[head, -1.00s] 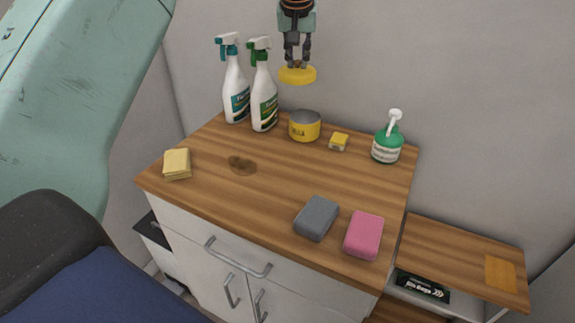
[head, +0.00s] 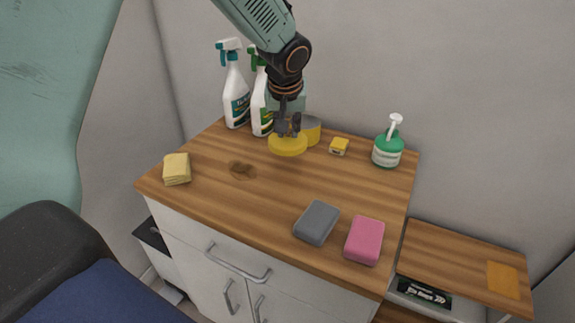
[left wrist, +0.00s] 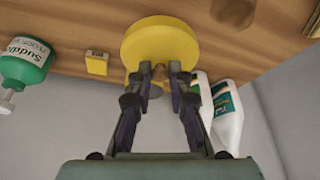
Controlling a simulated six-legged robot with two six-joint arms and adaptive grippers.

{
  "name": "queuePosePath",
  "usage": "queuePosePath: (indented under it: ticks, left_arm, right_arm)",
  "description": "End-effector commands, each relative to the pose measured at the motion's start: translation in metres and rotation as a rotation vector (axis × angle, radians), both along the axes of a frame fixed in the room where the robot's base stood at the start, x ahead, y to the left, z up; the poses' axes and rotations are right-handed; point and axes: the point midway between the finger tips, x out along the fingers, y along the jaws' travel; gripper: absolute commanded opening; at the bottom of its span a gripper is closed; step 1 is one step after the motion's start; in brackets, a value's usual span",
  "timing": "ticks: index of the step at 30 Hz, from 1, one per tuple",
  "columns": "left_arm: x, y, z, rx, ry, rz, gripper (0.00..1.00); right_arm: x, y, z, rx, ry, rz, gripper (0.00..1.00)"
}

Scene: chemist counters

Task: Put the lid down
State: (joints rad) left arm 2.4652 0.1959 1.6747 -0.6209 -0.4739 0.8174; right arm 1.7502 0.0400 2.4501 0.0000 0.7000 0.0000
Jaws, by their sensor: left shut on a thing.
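The yellow round lid (head: 288,145) is held by my left gripper (head: 288,128), which is shut on it. In the head view the lid appears in front of the yellow tin (head: 312,131) and covers part of it. In the left wrist view the lid (left wrist: 158,42) is between the fingertips (left wrist: 160,68), with the wooden top behind it. I cannot tell whether the lid touches the counter. The tin is mostly hidden behind the lid and gripper. My right gripper is not in view.
Two spray bottles (head: 236,98) stand at the back left. A small yellow box (head: 339,146) and a green pump bottle (head: 387,148) are to the right. A grey sponge (head: 317,222), a pink sponge (head: 364,240) and yellow sponge (head: 177,169) lie nearer. A brown stain (head: 242,170) marks the clear middle.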

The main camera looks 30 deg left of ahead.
Motion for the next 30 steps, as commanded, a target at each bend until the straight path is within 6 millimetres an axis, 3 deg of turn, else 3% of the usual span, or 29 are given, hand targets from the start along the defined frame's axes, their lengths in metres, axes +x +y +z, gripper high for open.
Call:
queuePosePath:
  ticks: [1,6,14,19,30]
  left_arm:
    - [-0.001,0.0,-0.014,-0.001,0.005,0.001,0.0]
    - [-0.001,0.0,-0.042,-0.001,0.005,-0.001,0.0]
    - [-0.001,0.0,-0.061,0.0,0.003,0.0,0.0]
    - [-0.001,0.0,-0.085,-0.001,0.004,0.0,0.0]
    - [0.0,0.0,-0.09,-0.001,0.002,0.0,0.0]
  right_arm:
    - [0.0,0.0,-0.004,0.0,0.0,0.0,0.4]
    - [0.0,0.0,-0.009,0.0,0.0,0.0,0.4]
    - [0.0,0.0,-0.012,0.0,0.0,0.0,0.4]
    - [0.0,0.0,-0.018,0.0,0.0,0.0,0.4]
    - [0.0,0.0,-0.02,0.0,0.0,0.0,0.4]
